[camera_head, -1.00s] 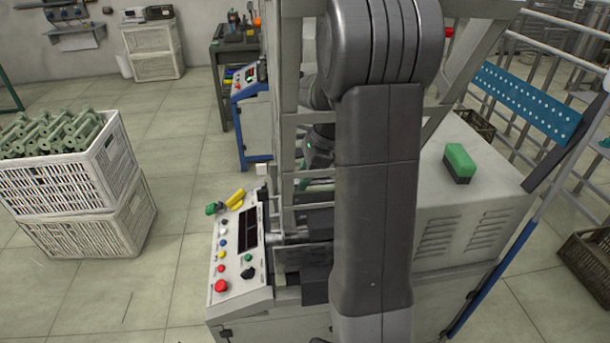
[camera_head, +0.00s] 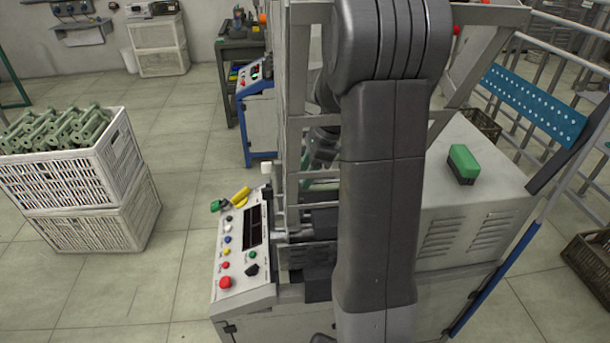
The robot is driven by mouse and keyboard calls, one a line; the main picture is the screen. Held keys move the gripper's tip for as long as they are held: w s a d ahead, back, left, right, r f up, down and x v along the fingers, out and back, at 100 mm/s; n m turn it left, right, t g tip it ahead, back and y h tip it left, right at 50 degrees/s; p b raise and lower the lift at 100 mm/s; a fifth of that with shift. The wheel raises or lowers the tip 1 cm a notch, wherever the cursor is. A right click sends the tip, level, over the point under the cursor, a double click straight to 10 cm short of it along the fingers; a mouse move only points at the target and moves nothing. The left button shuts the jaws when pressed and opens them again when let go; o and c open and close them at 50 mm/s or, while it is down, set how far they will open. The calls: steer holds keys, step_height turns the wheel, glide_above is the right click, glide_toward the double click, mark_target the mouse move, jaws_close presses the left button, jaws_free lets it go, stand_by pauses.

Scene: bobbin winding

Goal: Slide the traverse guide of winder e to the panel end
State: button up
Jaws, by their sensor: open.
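A winder stands right in front of me, with a sloped control panel (camera_head: 243,246) on its left end and a pale guard frame (camera_head: 293,130) rising above it. I cannot read a letter on it. A metal shaft and dark parts (camera_head: 318,286) show between the panel and my arm. I cannot make out the traverse guide; my upright arm hides the middle of the winder. Part of my wrist shows just left of the arm, behind the guard frame bars. My gripper's fingers are hidden.
A yellow and a green item (camera_head: 240,193) lie at the panel's far edge. A green-topped block (camera_head: 462,164) sits on the winder's right housing (camera_head: 470,225). Stacked white crates (camera_head: 100,215) of green bobbins stand left. Floor between crates and winder is clear.

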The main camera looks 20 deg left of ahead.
steer(key=v, duration=1.2)
steer(key=shift+r, duration=0.2)
steer(key=shift+f, duration=0.1)
steer(key=x, duration=1.3)
steer(key=shift+s+a+f, duration=0.1)
steer(key=shift+f, duration=0.3)
steer(key=shift+f+b, duration=0.15)
steer(key=shift+b, duration=0.25)
steer(key=shift+w+d+r, duration=0.2)
steer(key=shift+w+d, duration=0.1)
steer(key=shift+d, duration=0.15)
